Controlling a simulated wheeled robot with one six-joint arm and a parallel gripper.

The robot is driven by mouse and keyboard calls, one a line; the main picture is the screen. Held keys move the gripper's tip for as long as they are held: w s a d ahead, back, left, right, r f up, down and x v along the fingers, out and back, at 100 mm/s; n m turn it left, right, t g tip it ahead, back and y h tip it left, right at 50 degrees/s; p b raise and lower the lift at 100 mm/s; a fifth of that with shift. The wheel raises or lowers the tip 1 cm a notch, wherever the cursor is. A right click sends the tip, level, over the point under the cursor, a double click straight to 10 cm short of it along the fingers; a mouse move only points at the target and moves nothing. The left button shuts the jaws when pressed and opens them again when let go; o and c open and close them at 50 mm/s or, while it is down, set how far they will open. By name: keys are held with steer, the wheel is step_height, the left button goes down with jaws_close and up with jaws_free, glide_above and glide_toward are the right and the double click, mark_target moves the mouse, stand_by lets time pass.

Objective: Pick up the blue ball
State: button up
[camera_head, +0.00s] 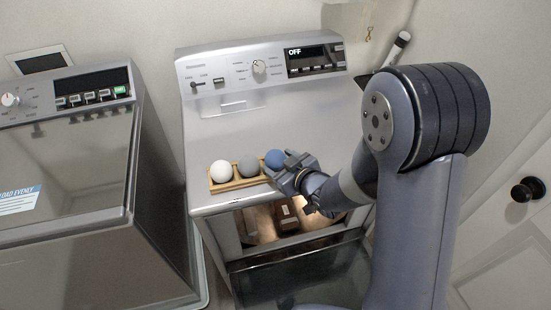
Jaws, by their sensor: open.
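The blue ball (274,159) sits at the right end of a small wooden tray (224,188) on top of the front edge of the right-hand machine. A grey ball (249,166) and a white ball (221,171) sit to its left in the same tray. My gripper (279,170) is open at the blue ball, coming in from the right. One finger shows just right of the ball and another below it. The lower right part of the ball is hidden by the gripper. I cannot tell whether the fingers touch the ball.
The right-hand machine (245,115) has a dial panel at its back and an open front, with a dark glass door (300,278) folded down below. Another machine (75,160) stands at left. A white door with a black knob (527,189) is at right. The top behind the tray is clear.

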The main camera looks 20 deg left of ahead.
steer(key=shift+c, duration=0.2)
steer(key=c, duration=0.7)
steer(key=shift+r, duration=0.15)
